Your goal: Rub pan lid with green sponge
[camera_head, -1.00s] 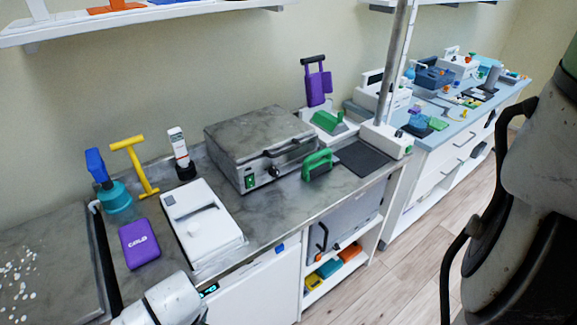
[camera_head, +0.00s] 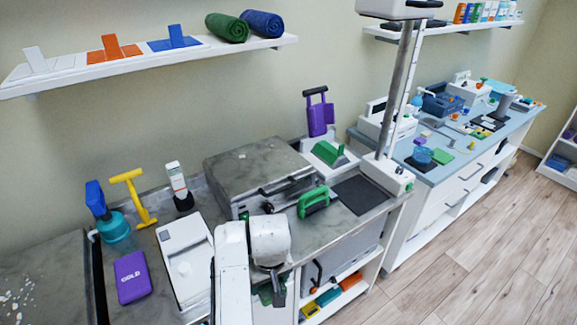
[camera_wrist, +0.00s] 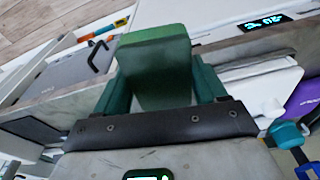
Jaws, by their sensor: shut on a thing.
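The green sponge (camera_wrist: 155,72) is a block held between the two teal fingers of my gripper (camera_wrist: 160,88) in the wrist view. In the head view my gripper (camera_head: 270,292) hangs in front of the counter's front edge, with only a little green showing. I cannot tell which carries the pan lid. The sponge touches neither lid.
An open shelf sits under the counter.

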